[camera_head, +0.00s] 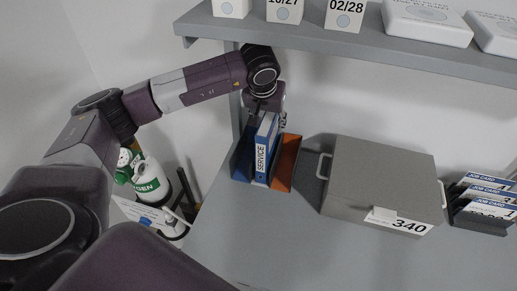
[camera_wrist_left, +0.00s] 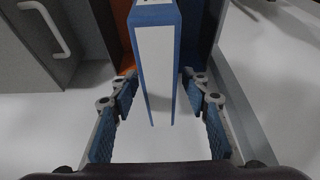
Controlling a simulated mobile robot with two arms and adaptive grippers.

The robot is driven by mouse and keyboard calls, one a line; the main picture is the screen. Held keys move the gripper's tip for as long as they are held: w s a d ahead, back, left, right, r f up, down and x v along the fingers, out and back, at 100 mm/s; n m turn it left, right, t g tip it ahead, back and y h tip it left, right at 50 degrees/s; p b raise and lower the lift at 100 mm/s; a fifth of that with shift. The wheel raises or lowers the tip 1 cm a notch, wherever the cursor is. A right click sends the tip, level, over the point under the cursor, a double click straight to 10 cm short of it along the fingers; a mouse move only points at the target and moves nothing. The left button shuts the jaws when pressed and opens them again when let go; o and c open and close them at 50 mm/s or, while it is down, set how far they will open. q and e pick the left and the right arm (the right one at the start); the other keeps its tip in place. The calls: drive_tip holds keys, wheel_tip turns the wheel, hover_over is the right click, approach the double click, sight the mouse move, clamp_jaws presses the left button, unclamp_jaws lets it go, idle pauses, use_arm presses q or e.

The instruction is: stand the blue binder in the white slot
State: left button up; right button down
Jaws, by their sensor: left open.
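The blue binder (camera_head: 266,146), with a white SERVICE label on its spine, stands upright in the middle of a row of coloured slots. A dark blue slot (camera_head: 242,161) is on its left and an orange slot (camera_head: 287,163) on its right. A little white shows low around the binder; the white slot itself is mostly hidden by it. My left gripper (camera_head: 268,108) is at the binder's upper far end. In the left wrist view its open fingers (camera_wrist_left: 161,108) are on either side of the binder (camera_wrist_left: 158,60), with visible gaps. My right gripper is out of view.
A grey box (camera_head: 380,180) marked 340 stands right of the slots, with a job card rack (camera_head: 485,215) beyond. A shelf (camera_head: 400,52) with white boxes overhangs the back. The front counter (camera_head: 290,245) is clear. Green-and-white cylinders (camera_head: 150,182) stand at left.

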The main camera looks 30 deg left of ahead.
sight(267, 136)
use_arm(q)
drive_tip(key=s+d+b, duration=0.3)
drive_tip(key=s, duration=0.9)
drive_tip(key=shift+r, duration=0.25)
drive_tip(key=shift+f, duration=0.1)
